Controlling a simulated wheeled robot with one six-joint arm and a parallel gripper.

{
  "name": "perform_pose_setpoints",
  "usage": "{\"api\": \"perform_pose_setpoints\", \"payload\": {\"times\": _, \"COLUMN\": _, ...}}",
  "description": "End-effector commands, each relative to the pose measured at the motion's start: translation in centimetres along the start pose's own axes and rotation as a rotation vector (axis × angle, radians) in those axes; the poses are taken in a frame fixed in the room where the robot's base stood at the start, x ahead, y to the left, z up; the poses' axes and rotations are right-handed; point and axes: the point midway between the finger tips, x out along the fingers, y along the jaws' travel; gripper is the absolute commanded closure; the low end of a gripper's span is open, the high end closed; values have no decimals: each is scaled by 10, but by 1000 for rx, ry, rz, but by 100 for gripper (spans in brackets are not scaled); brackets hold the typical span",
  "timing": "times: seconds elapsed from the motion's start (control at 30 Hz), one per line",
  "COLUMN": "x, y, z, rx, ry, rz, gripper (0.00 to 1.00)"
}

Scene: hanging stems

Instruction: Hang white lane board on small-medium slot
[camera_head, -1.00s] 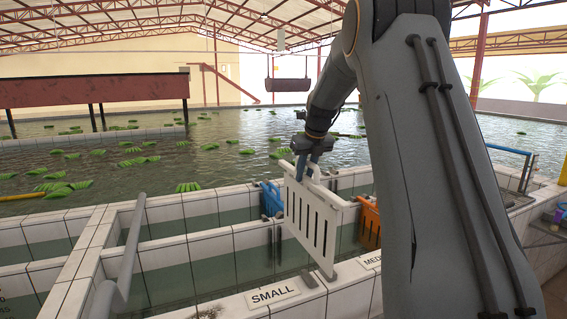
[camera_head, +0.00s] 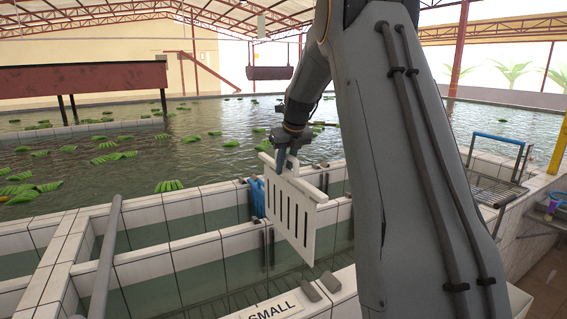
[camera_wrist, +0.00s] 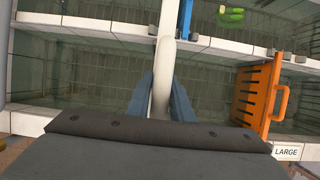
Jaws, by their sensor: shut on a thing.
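The white lane board (camera_head: 291,217) is a slotted plate with a top handle. My gripper (camera_head: 286,163) is shut on that handle and holds the board upright over the tiled lanes. In the wrist view, my gripper (camera_wrist: 160,98) has its blue fingers either side of the white handle (camera_wrist: 163,70), and the board is seen edge-on. The grey slot brackets (camera_head: 329,282) sit on the near tiled wall by the SMALL label (camera_head: 275,308). The board's lower end appears just above them; I cannot tell the gap. The MEDIUM label is hidden behind my arm.
A blue board (camera_head: 257,198) hangs on the wall behind the white one. An orange board (camera_wrist: 258,96) hangs to the right in the wrist view, near the LARGE label (camera_wrist: 286,152). A grey rail (camera_head: 107,262) runs along the left.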

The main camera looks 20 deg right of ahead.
Motion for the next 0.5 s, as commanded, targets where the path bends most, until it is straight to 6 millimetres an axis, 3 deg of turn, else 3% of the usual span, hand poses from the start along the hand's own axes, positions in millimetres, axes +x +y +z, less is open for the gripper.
{"api": "perform_pose_setpoints", "payload": {"times": 0.5, "x": 36, "y": 2, "z": -14, "rx": -2, "ry": -1, "rz": 1, "gripper": 100}}
